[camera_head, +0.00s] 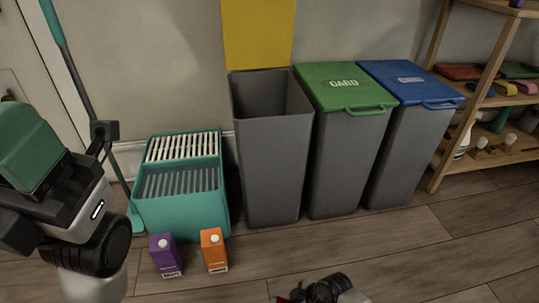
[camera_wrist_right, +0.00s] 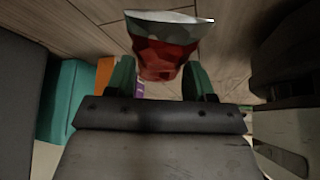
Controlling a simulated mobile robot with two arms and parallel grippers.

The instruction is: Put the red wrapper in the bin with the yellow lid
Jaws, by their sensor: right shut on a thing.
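The red wrapper (camera_wrist_right: 165,50), a crumpled red packet with a pale silvery edge, is between the green fingertips of my right gripper (camera_wrist_right: 160,80), which is shut on it. In the head view, a dark part of my right arm and a small red patch of the wrapper (camera_head: 284,299) show at the bottom edge, in front of the bins. The bin with the yellow lid (camera_head: 270,150) is grey and its top is open. The yellow lid (camera_head: 258,35) stands raised against the wall behind it. My left arm is at the left; its gripper is not clearly visible.
A green-lidded bin (camera_head: 345,85) and a blue-lidded bin (camera_head: 408,80) stand shut to the right. A teal bucket (camera_head: 180,210) is to the left, with purple (camera_head: 165,257) and orange (camera_head: 214,252) cartons before it. A wooden shelf (camera_head: 440,140) stands far right. Floor before the bins is mostly clear.

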